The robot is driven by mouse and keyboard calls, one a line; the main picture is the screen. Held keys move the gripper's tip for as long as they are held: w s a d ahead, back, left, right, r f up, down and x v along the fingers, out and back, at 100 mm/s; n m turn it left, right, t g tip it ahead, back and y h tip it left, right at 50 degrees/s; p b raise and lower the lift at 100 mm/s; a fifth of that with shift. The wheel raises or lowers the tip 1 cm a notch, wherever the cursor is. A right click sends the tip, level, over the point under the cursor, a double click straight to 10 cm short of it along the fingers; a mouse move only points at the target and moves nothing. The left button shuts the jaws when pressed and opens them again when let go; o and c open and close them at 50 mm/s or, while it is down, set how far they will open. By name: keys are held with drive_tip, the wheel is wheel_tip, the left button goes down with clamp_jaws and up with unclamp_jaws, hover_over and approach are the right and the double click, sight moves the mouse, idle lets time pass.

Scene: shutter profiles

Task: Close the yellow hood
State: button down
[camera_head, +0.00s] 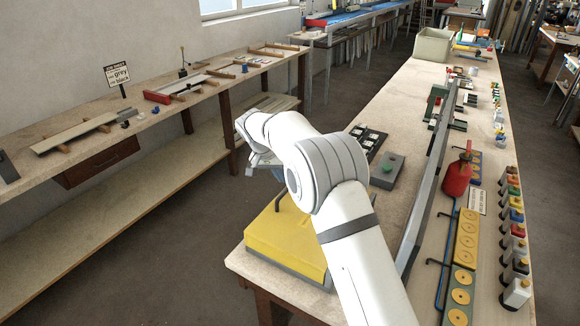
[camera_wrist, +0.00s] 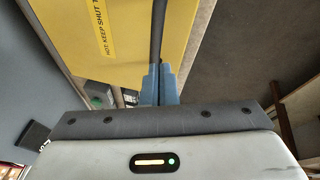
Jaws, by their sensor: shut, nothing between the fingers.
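The yellow hood (camera_head: 283,243) sits on a dark grey base at the near end of the long bench, left of my arm. My arm hides part of it, and I cannot tell how far open it is. In the wrist view the hood (camera_wrist: 120,30) is a yellow panel with black lettering at the top. A dark bar (camera_wrist: 159,40) runs along its right side to my gripper. My gripper (camera_wrist: 159,82) has blue fingers, shut and empty, at the lower end of this bar. I cannot tell whether they touch it. In the head view my arm mostly hides the gripper.
A grey box with a green button (camera_head: 388,167) and a dark tray (camera_head: 367,140) lie beyond the hood. A long grey profile (camera_head: 425,190) runs along the bench right of my arm. A red bottle (camera_head: 458,174) stands farther right. Open floor lies left of the bench.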

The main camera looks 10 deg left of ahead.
drive_tip(key=shift+w+a+f+b, duration=0.1)
drive_tip(key=shift+a+f+b, duration=0.15)
drive_tip(key=shift+f, duration=0.65)
drive_tip(key=shift+w+a+f+b, duration=0.15)
drive_tip(key=shift+a+f, duration=0.1)
drive_tip(key=shift+f, duration=0.6)
drive_tip(key=shift+s, duration=0.1)
